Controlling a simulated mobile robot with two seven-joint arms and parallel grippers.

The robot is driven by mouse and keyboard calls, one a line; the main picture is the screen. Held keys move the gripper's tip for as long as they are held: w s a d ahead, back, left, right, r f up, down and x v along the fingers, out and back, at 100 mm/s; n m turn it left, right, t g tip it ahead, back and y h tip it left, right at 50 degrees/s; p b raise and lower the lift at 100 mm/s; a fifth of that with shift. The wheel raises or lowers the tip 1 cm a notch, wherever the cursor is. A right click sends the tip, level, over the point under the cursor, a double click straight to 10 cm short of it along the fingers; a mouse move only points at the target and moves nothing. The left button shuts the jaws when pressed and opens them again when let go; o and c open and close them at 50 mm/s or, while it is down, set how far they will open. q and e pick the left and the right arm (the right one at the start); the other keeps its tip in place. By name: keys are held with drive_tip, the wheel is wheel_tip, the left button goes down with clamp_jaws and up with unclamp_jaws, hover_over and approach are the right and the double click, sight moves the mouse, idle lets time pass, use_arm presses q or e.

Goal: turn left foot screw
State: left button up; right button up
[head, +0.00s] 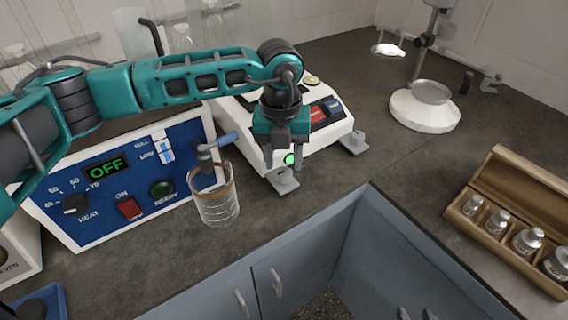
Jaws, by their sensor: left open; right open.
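My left gripper (283,152) points down in front of the shaker, just above the left foot in the picture. Its jaws are open with nothing seen between them except a green light on the shaker behind. Whether it touches the foot screw I cannot tell.
A blue heater box (110,205) reading OFF and a glass beaker (216,205) under a tap stand to the left. A wooden weight box (515,215) is at the right, a white stand (425,112) behind. The bench edge drops to grey cupboards (300,250) in front.

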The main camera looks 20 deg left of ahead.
sight(282, 171)
use_arm(q)
wheel_tip(282, 171, up, 10)
drive_tip(key=shift+a, duration=0.15)
idle(0.5)
